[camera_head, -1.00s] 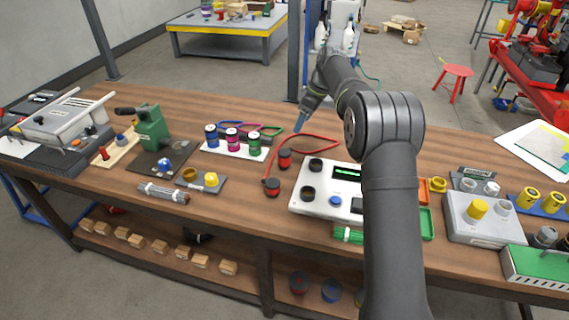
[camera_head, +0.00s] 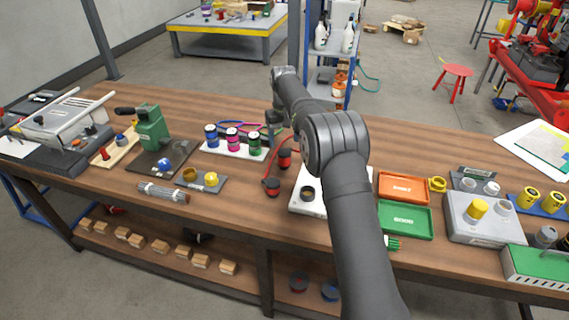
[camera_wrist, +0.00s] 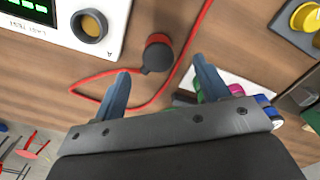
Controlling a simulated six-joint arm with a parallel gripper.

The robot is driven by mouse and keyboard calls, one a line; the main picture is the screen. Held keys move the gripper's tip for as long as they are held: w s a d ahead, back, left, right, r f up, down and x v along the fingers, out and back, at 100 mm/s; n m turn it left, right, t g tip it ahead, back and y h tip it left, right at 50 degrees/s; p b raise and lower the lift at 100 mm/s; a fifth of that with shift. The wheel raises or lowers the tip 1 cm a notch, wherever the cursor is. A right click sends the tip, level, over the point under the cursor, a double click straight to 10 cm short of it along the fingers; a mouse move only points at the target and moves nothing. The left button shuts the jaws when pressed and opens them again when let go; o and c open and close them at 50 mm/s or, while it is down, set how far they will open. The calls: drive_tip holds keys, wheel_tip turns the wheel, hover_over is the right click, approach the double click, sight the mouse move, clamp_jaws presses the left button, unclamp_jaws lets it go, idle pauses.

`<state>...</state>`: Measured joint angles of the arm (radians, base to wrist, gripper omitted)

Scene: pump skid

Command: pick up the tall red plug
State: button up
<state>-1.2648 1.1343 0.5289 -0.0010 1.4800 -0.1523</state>
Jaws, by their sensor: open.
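A white tester (camera_wrist: 55,25) stands close beside the plug. A white rack (camera_head: 235,150) with several coloured cylinders is on the other side. The red cable (camera_wrist: 185,65) loops under my fingers. A grey block with yellow knobs (camera_head: 210,180) lies left of the plugs.

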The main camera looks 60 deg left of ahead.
sight(285, 160)
wheel_tip(285, 160, down, 6)
drive_tip(key=f, duration=0.2)
drive_tip(key=a+f, duration=0.1)
drive_tip(key=f, duration=0.1)
drive_tip(key=shift+w+f, duration=0.1)
drive_tip(key=shift+w, duration=0.3)
drive_tip(key=shift+f, duration=0.5)
drive_tip(key=shift+c, duration=0.5)
drive_tip(key=c, duration=1)
